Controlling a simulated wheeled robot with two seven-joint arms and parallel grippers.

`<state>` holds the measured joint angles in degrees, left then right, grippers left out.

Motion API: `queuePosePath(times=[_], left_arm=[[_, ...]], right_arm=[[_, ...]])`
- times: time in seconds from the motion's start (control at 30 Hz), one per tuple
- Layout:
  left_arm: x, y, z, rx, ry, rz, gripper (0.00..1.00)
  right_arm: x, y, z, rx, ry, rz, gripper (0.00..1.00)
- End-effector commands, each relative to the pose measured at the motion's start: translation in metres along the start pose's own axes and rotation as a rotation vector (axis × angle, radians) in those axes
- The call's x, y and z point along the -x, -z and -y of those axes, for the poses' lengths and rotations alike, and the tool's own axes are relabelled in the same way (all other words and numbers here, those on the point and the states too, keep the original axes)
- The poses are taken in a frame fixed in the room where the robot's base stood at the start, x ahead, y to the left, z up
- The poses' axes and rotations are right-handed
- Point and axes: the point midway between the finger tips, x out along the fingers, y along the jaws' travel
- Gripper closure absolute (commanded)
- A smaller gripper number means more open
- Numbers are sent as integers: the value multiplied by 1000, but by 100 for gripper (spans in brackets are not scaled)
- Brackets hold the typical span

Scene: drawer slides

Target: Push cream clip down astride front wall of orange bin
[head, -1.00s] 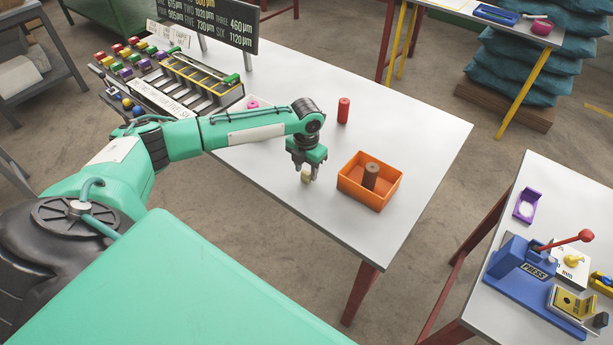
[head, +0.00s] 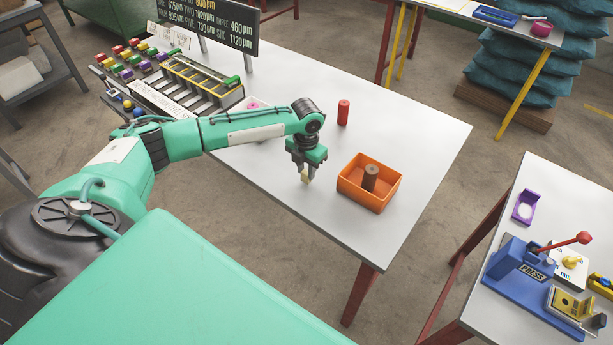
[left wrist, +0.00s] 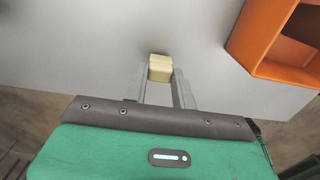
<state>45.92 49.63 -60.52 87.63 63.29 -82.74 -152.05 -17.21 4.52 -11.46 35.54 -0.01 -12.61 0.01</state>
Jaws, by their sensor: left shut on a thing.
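The cream clip (head: 305,177) is a small block held at the fingertips of my left gripper (head: 306,174). In the left wrist view the clip (left wrist: 160,68) sits between the two grey fingers of the gripper (left wrist: 160,80), which is shut on it. The orange bin (head: 362,199) stands on the white table to the right of the clip, apart from it. The bin also shows at the upper right of the left wrist view (left wrist: 262,62). The clip's height above the table is hard to tell. My right gripper is not in view.
A brown cylinder (head: 371,177) stands inside the bin. A red cylinder (head: 343,112) stands behind it. The table (head: 425,135) right of the bin is clear.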

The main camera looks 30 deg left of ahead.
Motion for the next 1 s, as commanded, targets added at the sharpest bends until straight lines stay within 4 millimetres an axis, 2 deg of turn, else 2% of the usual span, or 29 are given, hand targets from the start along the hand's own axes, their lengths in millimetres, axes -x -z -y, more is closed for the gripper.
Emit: queuePosePath(times=[1.0], left_arm=[[43, 0, 0, 0, 0, 0, 97]], right_arm=[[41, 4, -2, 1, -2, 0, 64]])
